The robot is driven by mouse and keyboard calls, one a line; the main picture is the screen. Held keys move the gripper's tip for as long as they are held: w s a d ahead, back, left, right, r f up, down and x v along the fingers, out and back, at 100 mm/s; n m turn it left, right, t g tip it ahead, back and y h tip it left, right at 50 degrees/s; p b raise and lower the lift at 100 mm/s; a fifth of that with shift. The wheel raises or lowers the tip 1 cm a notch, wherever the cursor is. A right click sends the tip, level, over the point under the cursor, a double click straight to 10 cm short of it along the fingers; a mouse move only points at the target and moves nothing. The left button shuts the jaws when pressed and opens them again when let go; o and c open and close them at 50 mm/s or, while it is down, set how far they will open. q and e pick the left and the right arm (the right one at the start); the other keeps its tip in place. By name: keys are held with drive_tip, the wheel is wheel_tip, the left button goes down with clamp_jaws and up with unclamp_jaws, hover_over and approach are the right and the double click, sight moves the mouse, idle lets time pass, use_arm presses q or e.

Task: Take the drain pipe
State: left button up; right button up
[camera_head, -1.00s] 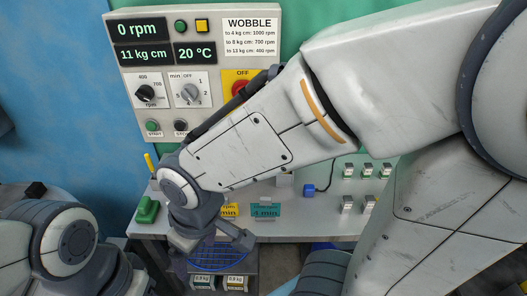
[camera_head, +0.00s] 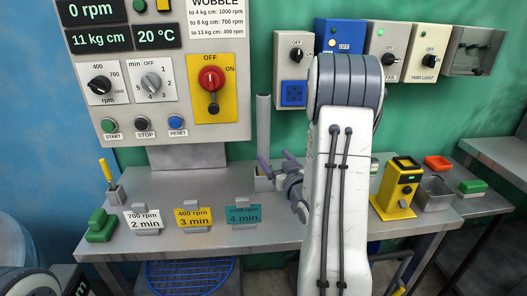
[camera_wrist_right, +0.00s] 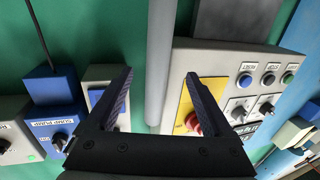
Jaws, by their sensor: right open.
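The drain pipe is most likely the grey upright tube (camera_head: 263,125) standing in a small grey holder (camera_head: 263,182) at the back of the bench. In the right wrist view the tube (camera_wrist_right: 160,40) shows between the finger lines, farther off. My right gripper (camera_head: 277,166) is open near the tube's lower part. In the wrist view its dark fingers (camera_wrist_right: 160,78) are spread on both sides of the tube; I cannot tell whether they touch it. My left gripper is not in view.
The control panel (camera_head: 150,72) with its red knob stands left of the tube. Card stands (camera_head: 193,217) line the bench front (camera_head: 230,240). A green block (camera_head: 101,226) sits at left, a yellow device (camera_head: 398,188) at right. Wall boxes (camera_head: 340,45) hang behind my right arm.

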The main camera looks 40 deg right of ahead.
sight(266, 145)
drive_tip(key=p+x, duration=0.1)
drive_tip(key=x, duration=0.4)
drive_tip(key=shift+r, duration=0.15)
drive_tip(key=p+x, duration=0.1)
drive_tip(key=x, duration=0.4)
drive_tip(key=shift+s+d+p, duration=0.1)
drive_tip(key=shift+p, duration=0.2)
clamp_jaws()
